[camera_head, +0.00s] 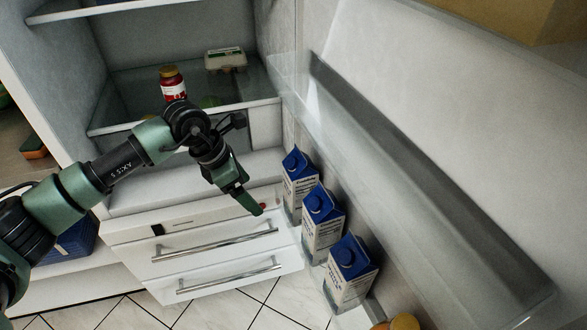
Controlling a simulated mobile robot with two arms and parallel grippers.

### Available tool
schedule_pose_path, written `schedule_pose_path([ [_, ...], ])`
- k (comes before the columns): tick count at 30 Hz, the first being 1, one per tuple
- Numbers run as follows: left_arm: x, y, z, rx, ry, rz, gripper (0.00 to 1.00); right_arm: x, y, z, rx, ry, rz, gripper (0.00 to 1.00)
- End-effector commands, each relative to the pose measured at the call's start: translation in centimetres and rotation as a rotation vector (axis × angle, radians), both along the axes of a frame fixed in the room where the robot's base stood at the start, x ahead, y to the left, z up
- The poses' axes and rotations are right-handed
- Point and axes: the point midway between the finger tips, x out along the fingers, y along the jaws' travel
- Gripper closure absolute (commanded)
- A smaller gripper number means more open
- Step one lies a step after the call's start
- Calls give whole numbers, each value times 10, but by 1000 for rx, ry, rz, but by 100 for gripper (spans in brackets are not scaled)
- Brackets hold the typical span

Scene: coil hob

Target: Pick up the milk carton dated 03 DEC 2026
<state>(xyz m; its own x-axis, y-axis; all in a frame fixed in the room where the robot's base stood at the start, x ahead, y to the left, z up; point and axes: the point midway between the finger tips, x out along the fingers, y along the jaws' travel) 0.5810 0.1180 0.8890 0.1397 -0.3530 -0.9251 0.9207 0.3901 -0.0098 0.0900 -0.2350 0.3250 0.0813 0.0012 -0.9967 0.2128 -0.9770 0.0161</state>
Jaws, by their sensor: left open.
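Three milk cartons with blue tops stand in a row on the right, along the inside of the fridge door: a far carton (298,184), a middle carton (322,227) and a near carton (350,279). Their white fronts carry print too small to read, so I cannot tell which one bears 03 DEC 2026. My left gripper (248,200) is open and empty. In the picture it is left of the far carton, apart from it, with its fingers pointing down and right. My right gripper is not in view.
A clear door bin (430,185) runs along the door above the cartons. A jar with a red label (173,84) and an egg carton (226,59) sit on a fridge shelf. Drawers with metal handles (215,245) lie below my gripper. Something yellow shows at the bottom edge.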

Motion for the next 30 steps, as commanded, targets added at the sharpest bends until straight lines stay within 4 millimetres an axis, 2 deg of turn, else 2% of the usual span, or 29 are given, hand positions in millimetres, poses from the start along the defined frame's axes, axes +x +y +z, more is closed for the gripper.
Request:
schedule_pose_path([
  [5,4,-11,2,-3,1,-3,11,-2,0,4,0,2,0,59],
  [12,20,-51,2,-3,1,-3,11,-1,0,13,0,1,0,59],
  [20,29,-70,1,-2,1,-2,11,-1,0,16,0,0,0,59],
  [27,43,-105,2,-2,0,-3,11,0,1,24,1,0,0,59],
  [30,47,-114,-1,-1,4,-1,11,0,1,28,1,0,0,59],
])
